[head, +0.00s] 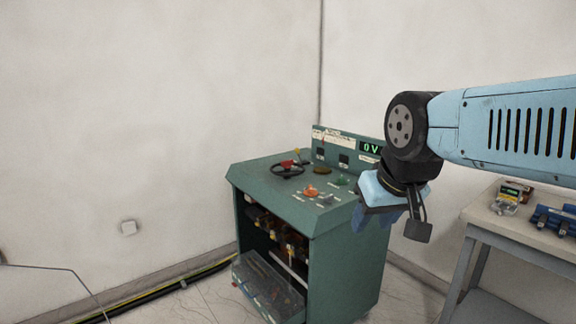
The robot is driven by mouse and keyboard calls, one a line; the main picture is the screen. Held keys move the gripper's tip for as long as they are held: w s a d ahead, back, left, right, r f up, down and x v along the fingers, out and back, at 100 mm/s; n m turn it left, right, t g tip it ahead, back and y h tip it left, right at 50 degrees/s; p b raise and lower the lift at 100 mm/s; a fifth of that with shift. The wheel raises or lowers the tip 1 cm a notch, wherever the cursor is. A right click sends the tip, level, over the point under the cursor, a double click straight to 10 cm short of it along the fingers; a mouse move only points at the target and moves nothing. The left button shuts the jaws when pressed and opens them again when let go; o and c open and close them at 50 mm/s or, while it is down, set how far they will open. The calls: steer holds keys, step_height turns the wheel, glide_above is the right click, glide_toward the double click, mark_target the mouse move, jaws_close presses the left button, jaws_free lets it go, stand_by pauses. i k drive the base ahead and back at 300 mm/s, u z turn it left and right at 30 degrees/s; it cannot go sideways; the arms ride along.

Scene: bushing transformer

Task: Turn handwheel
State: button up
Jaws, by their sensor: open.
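The handwheel (287,169) is a dark ring with a red part by its rim. It lies flat on the sloped top of the green control cabinet (342,262), toward the back left of the panel. My gripper (405,228) hangs from the blue arm, pointing down, in front of the cabinet's right side in the picture. It is open, holds nothing that I can see, and is well to the right of the handwheel, apart from it. One finger shows clearly; the other is hard to make out. My arm hides part of the cabinet's right back.
An orange knob (311,191) and a green knob (342,180) sit right of the handwheel. A display (371,148) reads "0 V". A bench (488,217) with tools stands at right. Black cables (150,295) run along the left wall. A clear bin (265,285) sits low in the cabinet.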

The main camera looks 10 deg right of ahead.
mark_target(287, 164)
steer(key=u, duration=0.45)
steer(key=i, duration=1.55)
steer(key=z, duration=0.65)
steer(key=k, duration=0.9)
steer(key=z, duration=0.15)
steer(key=i, duration=0.95)
steer(key=u, duration=0.15)
